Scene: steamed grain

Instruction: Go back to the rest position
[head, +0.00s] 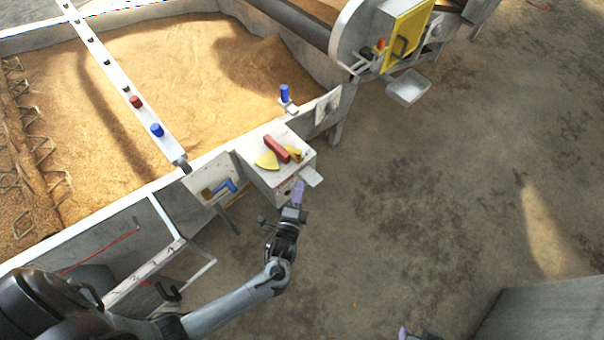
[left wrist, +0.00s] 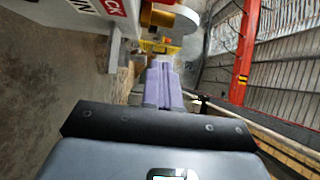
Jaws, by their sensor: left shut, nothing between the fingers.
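My left gripper (head: 299,190) reaches in from the lower left in the head view. Its purple fingers are together and hold nothing, close to the front of the grey box on the bin's edge. In the left wrist view the fingers (left wrist: 164,80) show side by side, pointing away from the camera. Only a small purple tip at the bottom edge of the head view shows of what looks like my right gripper (head: 404,333); whether it is open cannot be told.
The grey box (head: 262,183) carries a red block (head: 276,148) and yellow pieces. A grain bin (head: 185,75) lies behind, with a blue-handled tool (head: 222,189) on its wall. A metal tray (head: 408,88) stands at upper right. Open concrete floor (head: 420,200) lies to the right.

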